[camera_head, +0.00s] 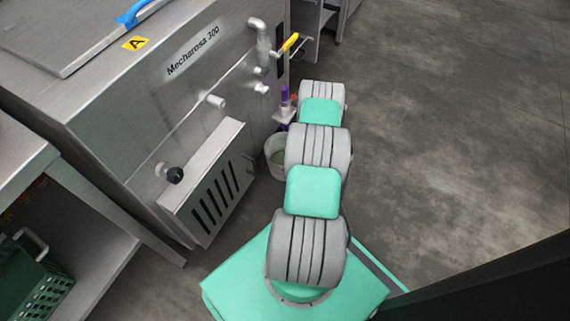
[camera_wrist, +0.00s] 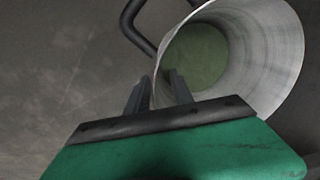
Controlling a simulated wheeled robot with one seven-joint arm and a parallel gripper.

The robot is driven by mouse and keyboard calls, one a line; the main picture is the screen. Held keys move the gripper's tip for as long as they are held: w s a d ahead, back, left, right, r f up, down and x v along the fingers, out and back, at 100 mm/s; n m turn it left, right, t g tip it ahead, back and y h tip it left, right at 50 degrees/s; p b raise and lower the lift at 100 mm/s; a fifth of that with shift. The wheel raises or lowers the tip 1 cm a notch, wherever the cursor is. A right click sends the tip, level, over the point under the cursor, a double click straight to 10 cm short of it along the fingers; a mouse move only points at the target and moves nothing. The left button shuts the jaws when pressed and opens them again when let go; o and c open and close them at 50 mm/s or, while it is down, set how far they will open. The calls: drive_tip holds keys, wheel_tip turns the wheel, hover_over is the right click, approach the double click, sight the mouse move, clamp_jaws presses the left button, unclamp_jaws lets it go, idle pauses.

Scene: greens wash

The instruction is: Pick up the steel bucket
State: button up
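The steel bucket (camera_head: 271,148) stands on the floor beside the washing machine's base in the head view, partly hidden behind my arm. In the wrist view the bucket (camera_wrist: 262,50) is seen into its mouth, with a smooth grey inner wall, a greenish bottom and a dark curved handle (camera_wrist: 133,22). My gripper (camera_wrist: 158,78) is open. Its two fingers straddle the near-left rim, one outside and one over the mouth. A gap shows between the fingers; whether either touches the wall cannot be told. The fingertips are not clear in the head view.
The large steel machine (camera_head: 115,130) marked "Mecharosa 300" stands at the left, with pipes, a yellow-handled valve (camera_head: 291,42) and a slotted panel (camera_head: 212,205) sticking out. A green basket (camera_head: 35,285) sits on a shelf at lower left. The floor to the right is clear.

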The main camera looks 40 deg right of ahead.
drive_tip(key=shift+w+f, duration=0.1)
drive_tip(key=shift+f, duration=0.75)
drive_tip(key=shift+r, duration=0.1)
drive_tip(key=shift+c, duration=0.5)
clamp_jaws()
drive_tip(key=shift+d+r, duration=0.1)
